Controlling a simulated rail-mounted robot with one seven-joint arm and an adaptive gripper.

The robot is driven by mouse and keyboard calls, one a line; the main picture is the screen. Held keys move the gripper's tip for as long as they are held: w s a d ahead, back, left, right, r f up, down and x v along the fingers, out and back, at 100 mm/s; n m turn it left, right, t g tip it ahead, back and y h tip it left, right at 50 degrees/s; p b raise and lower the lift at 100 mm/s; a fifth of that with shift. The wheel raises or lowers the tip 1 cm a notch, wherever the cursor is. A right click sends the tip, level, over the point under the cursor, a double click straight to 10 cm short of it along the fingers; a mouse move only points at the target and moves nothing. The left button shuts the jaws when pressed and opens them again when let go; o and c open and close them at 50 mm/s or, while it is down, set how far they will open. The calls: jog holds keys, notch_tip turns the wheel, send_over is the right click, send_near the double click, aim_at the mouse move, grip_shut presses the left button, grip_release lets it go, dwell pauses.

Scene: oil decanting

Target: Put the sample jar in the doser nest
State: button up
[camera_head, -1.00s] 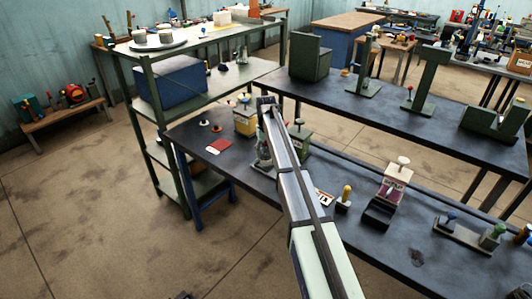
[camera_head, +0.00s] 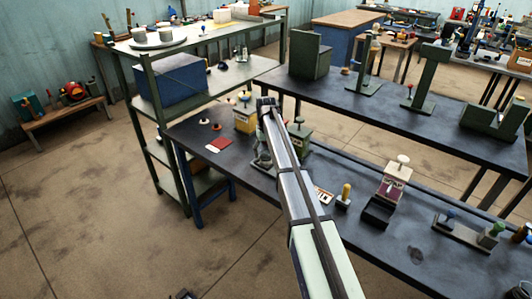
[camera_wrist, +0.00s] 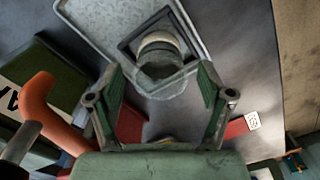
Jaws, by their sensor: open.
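In the wrist view a grey cylindrical piece with a cream ring (camera_wrist: 158,48), which looks like the sample jar, stands within a dark square frame (camera_wrist: 128,45). The frame lies on a pale grey tray with a raised rim (camera_wrist: 85,22). I cannot tell for sure that this frame is the doser nest. My gripper (camera_wrist: 159,72) is open, its green-padded fingers spread left and right of the near part of the cylinder, with visible gaps. I see no contact. In the head view my arm hides most of this spot.
A green labelled body (camera_wrist: 45,70) and an orange handle (camera_wrist: 38,100) stand close left of my gripper. The head view shows a yellow box (camera_head: 244,120), a green box (camera_head: 301,137) and a cream doser-like box (camera_head: 394,178) on the dark bench.

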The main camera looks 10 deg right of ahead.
aim_at(266, 152)
notch_tip(266, 152, up, 12)
jog(key=b, duration=0.2)
jog(key=shift+b, duration=0.35)
